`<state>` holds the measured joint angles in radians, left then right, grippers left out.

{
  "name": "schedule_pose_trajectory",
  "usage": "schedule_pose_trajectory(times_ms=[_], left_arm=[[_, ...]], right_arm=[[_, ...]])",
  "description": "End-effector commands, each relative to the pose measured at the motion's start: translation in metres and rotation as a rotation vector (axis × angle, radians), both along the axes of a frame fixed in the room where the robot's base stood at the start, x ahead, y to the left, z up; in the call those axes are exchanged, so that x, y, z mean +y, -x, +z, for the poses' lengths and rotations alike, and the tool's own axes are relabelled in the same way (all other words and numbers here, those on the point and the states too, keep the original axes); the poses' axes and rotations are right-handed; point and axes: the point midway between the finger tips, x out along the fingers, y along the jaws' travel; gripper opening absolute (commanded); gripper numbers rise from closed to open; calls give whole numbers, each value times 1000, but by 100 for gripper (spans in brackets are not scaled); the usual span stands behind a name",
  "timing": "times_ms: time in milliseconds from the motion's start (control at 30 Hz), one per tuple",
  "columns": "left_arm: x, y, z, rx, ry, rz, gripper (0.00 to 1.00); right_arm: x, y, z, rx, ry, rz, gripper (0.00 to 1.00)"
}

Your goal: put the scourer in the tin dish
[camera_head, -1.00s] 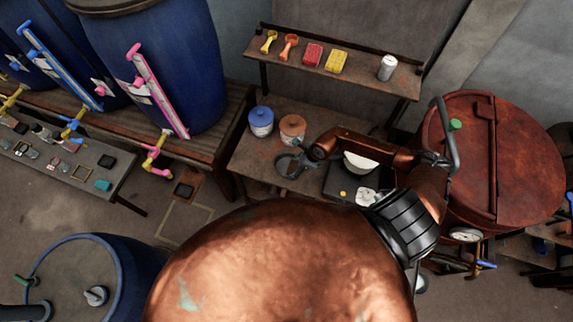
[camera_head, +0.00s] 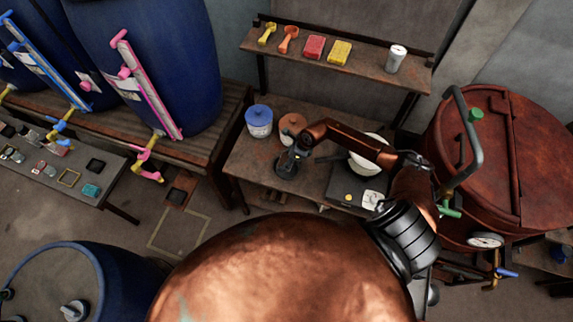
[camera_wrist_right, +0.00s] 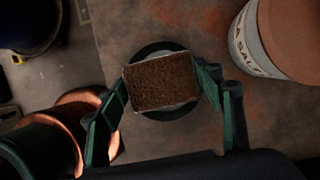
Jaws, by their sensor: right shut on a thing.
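The scourer (camera_wrist_right: 160,82) is a brown, rough, roughly rectangular pad in the right wrist view. My right gripper (camera_wrist_right: 162,88) is shut on it, one finger at each side. Behind the scourer is a dark round thing with a paler inside (camera_wrist_right: 160,112), perhaps the tin dish; the scourer covers most of it. I cannot tell whether they touch. In the head view my right gripper (camera_head: 289,163) is over the left part of the low table, beside the terracotta-lidded jar, and hides what is under it. My left gripper is not in view.
The terracotta-lidded jar (camera_head: 293,125) and blue-lidded jar (camera_head: 259,122) stand close behind the gripper. A white bowl (camera_head: 368,164) is to the right, partly behind my arm. The shelf above (camera_head: 270,56) holds scoops, a red sponge (camera_head: 314,46), a yellow sponge (camera_head: 339,51) and a can (camera_head: 396,59).

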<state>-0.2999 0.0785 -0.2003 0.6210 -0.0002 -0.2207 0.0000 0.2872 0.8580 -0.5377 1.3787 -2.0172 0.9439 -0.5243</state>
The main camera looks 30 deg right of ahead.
Motion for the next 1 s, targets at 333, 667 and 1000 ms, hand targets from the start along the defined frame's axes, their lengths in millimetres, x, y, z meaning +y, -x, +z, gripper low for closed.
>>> schedule_pose_trajectory(times_ms=[333, 667, 1000], left_arm=[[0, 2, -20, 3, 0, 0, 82], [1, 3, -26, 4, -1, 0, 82], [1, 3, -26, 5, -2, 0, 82]], right_arm=[[0, 2, -30, 1, 0, 0, 38], [0, 2, -37, 2, 1, 0, 38], [0, 2, -37, 2, 1, 0, 78]])
